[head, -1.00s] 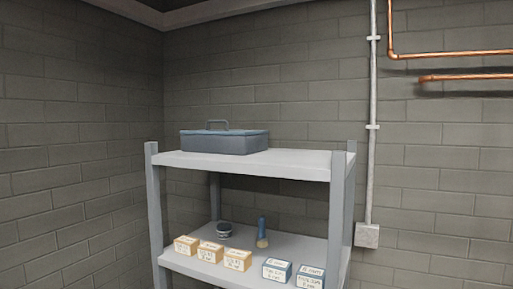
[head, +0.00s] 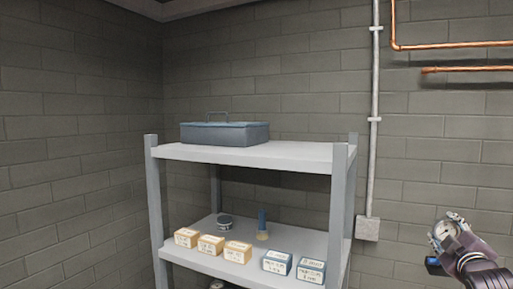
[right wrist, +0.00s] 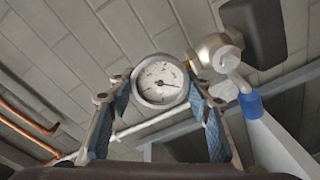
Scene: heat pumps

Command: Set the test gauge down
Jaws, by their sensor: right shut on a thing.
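The test gauge (head: 444,231) is a small round white dial in a metal rim, with a blue-tipped metal fitting. It is in my right gripper (head: 450,236) at the right side of the head view, in the air to the right of the shelf unit. In the right wrist view, the gauge (right wrist: 161,82) sits between the two fingers of my right gripper (right wrist: 162,95), which are shut on it. Its metal fitting and blue end stick out to the right. My left gripper is not in view.
A grey shelf unit (head: 300,158) stands by the block wall. Its top holds a blue-grey toolbox (head: 224,134); the top's right part is clear. The lower shelf holds tan boxes (head: 211,244), blue boxes (head: 277,262), a round tin (head: 225,221) and a brush (head: 262,225). A conduit (head: 374,120) runs beside it.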

